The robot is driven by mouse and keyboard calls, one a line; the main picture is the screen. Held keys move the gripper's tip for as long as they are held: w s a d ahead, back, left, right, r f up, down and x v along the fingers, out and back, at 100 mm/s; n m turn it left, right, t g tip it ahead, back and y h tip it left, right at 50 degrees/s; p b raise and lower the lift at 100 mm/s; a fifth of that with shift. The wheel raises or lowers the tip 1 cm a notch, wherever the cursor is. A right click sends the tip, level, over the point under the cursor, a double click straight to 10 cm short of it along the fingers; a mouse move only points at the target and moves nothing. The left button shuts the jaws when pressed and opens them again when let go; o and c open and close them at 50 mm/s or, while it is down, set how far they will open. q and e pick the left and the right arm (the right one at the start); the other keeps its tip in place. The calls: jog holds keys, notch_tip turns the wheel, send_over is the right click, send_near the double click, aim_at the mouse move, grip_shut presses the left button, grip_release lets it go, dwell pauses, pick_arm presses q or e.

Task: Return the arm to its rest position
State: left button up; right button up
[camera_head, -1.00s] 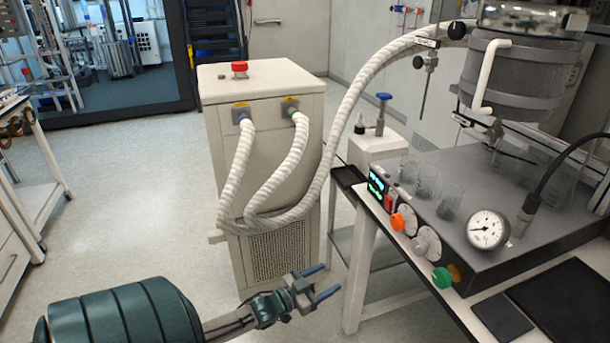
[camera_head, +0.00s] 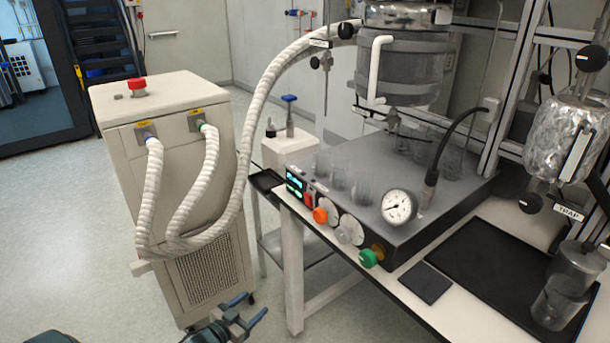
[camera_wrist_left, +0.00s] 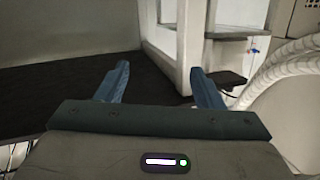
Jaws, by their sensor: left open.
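My left gripper (camera_head: 246,312) shows at the bottom of the head view, with two blue fingers spread apart and nothing between them. It is in front of the beige chiller cabinet (camera_head: 165,100), near the floor side of the bench. A bit of my dark green arm shows at the bottom left edge. In the left wrist view the two blue fingers (camera_wrist_left: 160,88) are apart and empty, with a dark surface and a white upright beyond them. My right gripper is in neither view.
Ribbed white hoses (camera_head: 205,190) run from the chiller up to the reactor vessel (camera_head: 400,70). The bench holds a grey control box (camera_head: 410,190) with knobs and a gauge, a black tray (camera_head: 475,262) and a foil-wrapped trap (camera_head: 565,135). Open floor lies at the left.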

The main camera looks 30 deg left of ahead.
pick_arm(q)
jog(key=shift+f, duration=0.1)
jog(key=s+d+f+n+g+y, duration=0.1)
jog(key=s+f+g, duration=0.2)
jog(key=s+f, duration=0.5)
jog(key=s+d+f+n+g+y, duration=0.1)
jog(key=s+f+g+y, duration=0.2)
jog(key=f, duration=0.9)
jog(key=s+d+f+g, duration=0.3)
jog(key=s+d+f, duration=0.1)
jog(key=s, duration=0.3)
jog(key=s+d+f+g+h+p, duration=0.1)
jog(key=s+d+f+g, duration=0.2)
jog(key=s, duration=0.5)
jog(key=s+d+f+g+h, duration=0.1)
jog(key=s+d+f+g, duration=0.2)
jog(key=s+d+f, duration=0.2)
notch_tip(320, 180, down, 3)
jog(key=shift+s+d+r, duration=0.2)
jog(key=shift+s+d, duration=0.15)
jog(key=shift+s, duration=0.85)
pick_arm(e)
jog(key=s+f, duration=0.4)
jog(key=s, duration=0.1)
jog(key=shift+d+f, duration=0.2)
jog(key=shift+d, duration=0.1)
